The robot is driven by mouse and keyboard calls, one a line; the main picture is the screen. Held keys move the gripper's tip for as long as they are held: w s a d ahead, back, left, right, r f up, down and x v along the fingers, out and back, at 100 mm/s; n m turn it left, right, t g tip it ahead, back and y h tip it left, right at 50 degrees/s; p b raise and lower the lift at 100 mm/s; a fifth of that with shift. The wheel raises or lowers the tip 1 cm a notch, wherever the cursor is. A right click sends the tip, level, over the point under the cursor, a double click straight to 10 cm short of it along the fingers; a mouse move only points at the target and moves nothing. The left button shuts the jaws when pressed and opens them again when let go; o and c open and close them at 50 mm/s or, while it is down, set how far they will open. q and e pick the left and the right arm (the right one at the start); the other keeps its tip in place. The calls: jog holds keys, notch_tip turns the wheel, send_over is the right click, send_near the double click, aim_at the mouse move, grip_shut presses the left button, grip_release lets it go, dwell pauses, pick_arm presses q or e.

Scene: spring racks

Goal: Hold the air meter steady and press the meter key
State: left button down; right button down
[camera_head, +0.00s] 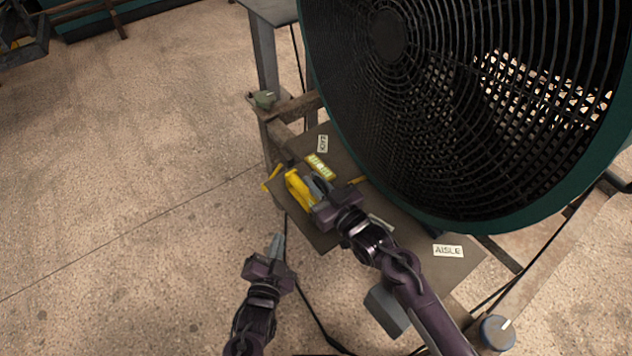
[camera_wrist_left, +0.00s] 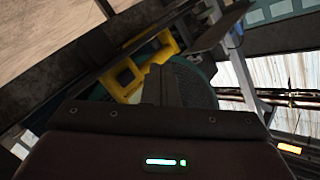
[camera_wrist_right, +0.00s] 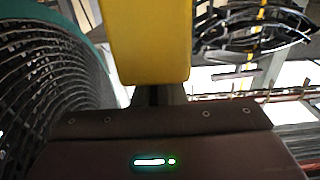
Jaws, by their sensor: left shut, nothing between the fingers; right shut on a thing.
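The air meter is a yellow block-shaped body (camera_head: 299,190) above the far left part of the small table beside the big fan. My right gripper (camera_head: 318,192) is shut on it; in the right wrist view the yellow body (camera_wrist_right: 150,45) rises from between the fingers. My left gripper (camera_head: 279,243) is shut and empty, apart from the meter, below and left of it in the head view. In the left wrist view the yellow meter (camera_wrist_left: 128,78) shows beyond the shut fingers (camera_wrist_left: 160,85), a dark square on its face. I cannot make out the key for certain.
A large caged fan (camera_head: 400,100) with a teal rim stands over the table (camera_head: 405,240). White tags, one reading AISLE (camera_head: 448,251), and a yellow-green label (camera_head: 320,166) lie on the tabletop. Open floor lies left.

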aim_at(301, 230)
pick_arm(q)
jog(key=shift+w+d, duration=0.7)
jog(key=shift+d, duration=0.25)
jog(key=shift+w+d, duration=0.65)
jog(key=shift+d, duration=0.25)
jog(key=shift+w+d, duration=0.7)
jog(key=shift+d, duration=0.25)
jog(key=shift+w+d, duration=0.25)
jog(key=shift+d, duration=0.1)
dwell(0.4)
jog(key=shift+s+a, duration=0.3)
jog(key=shift+a, duration=0.05)
jog(key=s+a, duration=0.3)
jog(key=a, duration=0.2)
jog(key=shift+s, duration=0.25)
